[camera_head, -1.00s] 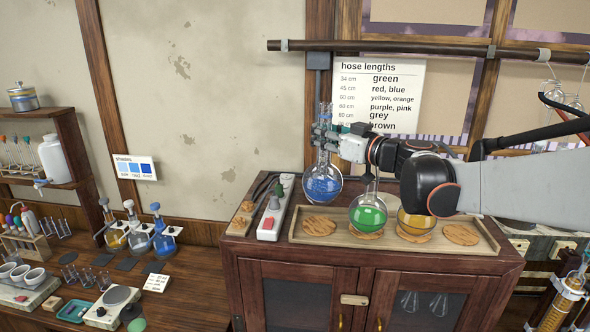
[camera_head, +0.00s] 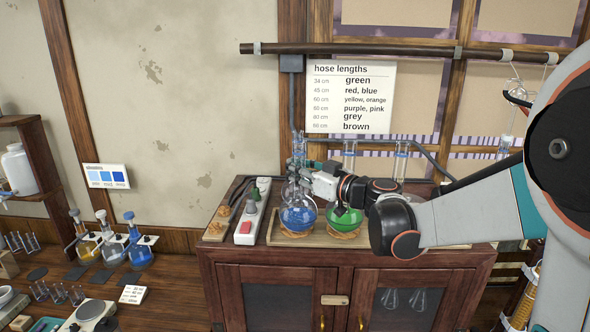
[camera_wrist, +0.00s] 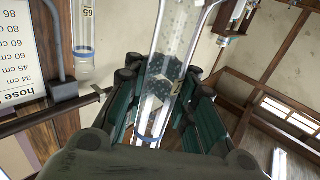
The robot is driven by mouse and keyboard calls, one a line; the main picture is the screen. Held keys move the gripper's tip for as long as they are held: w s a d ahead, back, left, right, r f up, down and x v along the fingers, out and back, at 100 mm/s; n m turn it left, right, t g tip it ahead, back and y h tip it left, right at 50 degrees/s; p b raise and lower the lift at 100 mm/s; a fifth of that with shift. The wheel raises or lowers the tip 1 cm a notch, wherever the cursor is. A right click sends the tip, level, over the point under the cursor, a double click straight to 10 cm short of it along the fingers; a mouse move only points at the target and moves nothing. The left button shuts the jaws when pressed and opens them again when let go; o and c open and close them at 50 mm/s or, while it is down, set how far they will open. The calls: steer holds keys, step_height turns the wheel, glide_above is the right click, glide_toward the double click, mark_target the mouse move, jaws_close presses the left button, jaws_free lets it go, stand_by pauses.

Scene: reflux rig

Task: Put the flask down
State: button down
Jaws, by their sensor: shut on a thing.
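The round-bottomed flask with blue liquid (camera_head: 297,217) is upright at the left end of the wooden tray (camera_head: 277,240), over a cork mat. It looks to be touching or just above the mat; I cannot tell which. My gripper (camera_head: 302,166) is shut on its glass neck. In the wrist view, the clear neck (camera_wrist: 178,55) runs between the dark green finger pads of my gripper (camera_wrist: 160,105). The flask's body is hidden in that view.
A flask with green liquid (camera_head: 344,219) stands close on the right. My arm hides much of the tray's right side. A white power strip (camera_head: 252,213) lies left of the tray. A hose-length sign (camera_head: 350,97) hangs behind, below a horizontal rail (camera_head: 400,51).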

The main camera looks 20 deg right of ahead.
steer(key=c, duration=1.9)
jaws_free()
steer(key=shift+f, duration=0.15)
steer(key=o, duration=0.6)
steer(key=v, duration=1.2)
